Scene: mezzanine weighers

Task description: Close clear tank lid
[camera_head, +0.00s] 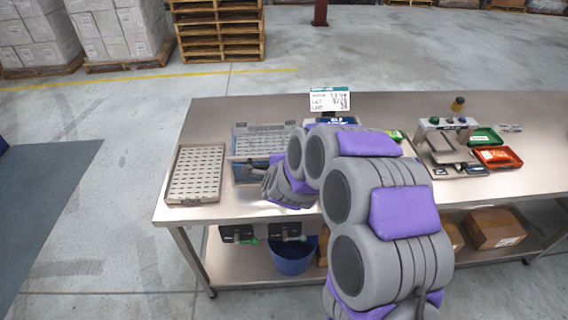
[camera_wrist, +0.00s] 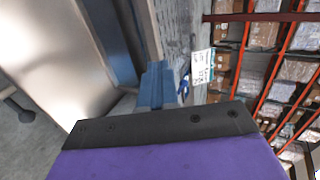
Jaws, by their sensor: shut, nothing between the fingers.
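The clear tank (camera_head: 243,174) stands near the left end of the steel table, its lower body bluish. Its clear lid (camera_head: 262,137) appears raised at the back of the tank; its exact angle is hard to tell. My gripper (camera_wrist: 157,70) is shut and empty, its fingertips close to a blue edge of what seems to be the tank in the wrist view. In the head view my wrist covers the tank's front right part and the fingertips cannot be made out.
A perforated tray (camera_head: 196,174) lies just left of the tank. A sign (camera_head: 329,101) stands behind my arm. A weigher (camera_head: 447,146), a green tray (camera_head: 485,137) and a red tray (camera_head: 497,157) are at the right. A blue bucket (camera_head: 292,258) sits on the lower shelf.

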